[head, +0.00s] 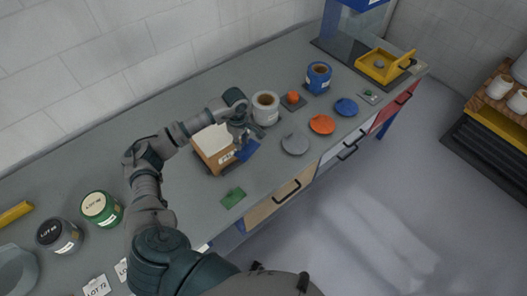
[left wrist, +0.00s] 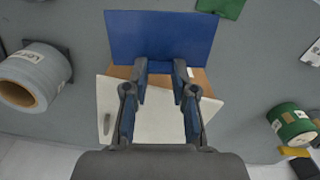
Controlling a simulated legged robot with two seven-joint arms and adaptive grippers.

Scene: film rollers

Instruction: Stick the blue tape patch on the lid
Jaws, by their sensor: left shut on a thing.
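The blue tape patch (head: 249,152) is a flat dark blue square, held at its edge by my left gripper (head: 242,135). In the left wrist view the patch (left wrist: 160,34) spans ahead of the fingertips of the left gripper (left wrist: 160,70). Three round lid-like discs lie flat on the counter to the right: grey (head: 295,144), orange (head: 322,124) and blue (head: 346,106). My right gripper is out of view.
A grey-white roller (head: 265,108), a small orange piece (head: 292,98) and a blue roller (head: 318,77) stand behind the discs. A green card (head: 232,198) lies near the front edge.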

